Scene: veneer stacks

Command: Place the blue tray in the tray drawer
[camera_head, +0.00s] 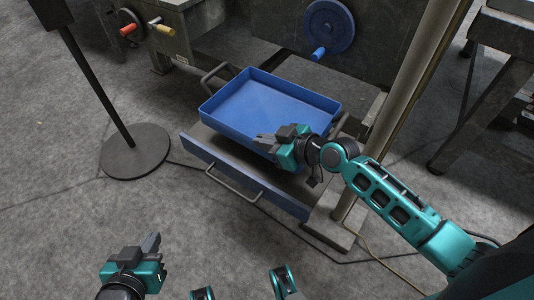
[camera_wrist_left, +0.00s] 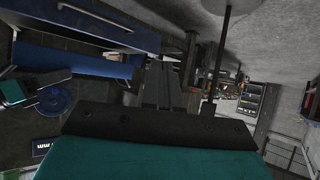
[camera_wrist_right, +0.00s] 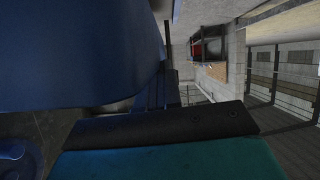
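The blue tray (camera_head: 268,104) is a shallow open box with a bar handle at its left end and another at its right. It lies over the pulled-out drawer (camera_head: 212,150), slightly skewed to it. I cannot tell whether it rests on the drawer bottom. My right gripper (camera_head: 266,139) is at the tray's near wall and hides part of it. Its fingers look together, beside a large blue surface (camera_wrist_right: 70,50) in the right wrist view. I see no grip on the tray. My left gripper (camera_head: 152,242) is empty, low at the front left, with its fingers together.
The drawer's blue front has a bar handle (camera_head: 233,187). A post (camera_head: 400,95) stands right of the drawer. A stand with a round base (camera_head: 136,151) is at left. The machine behind carries a blue handwheel (camera_head: 330,25).

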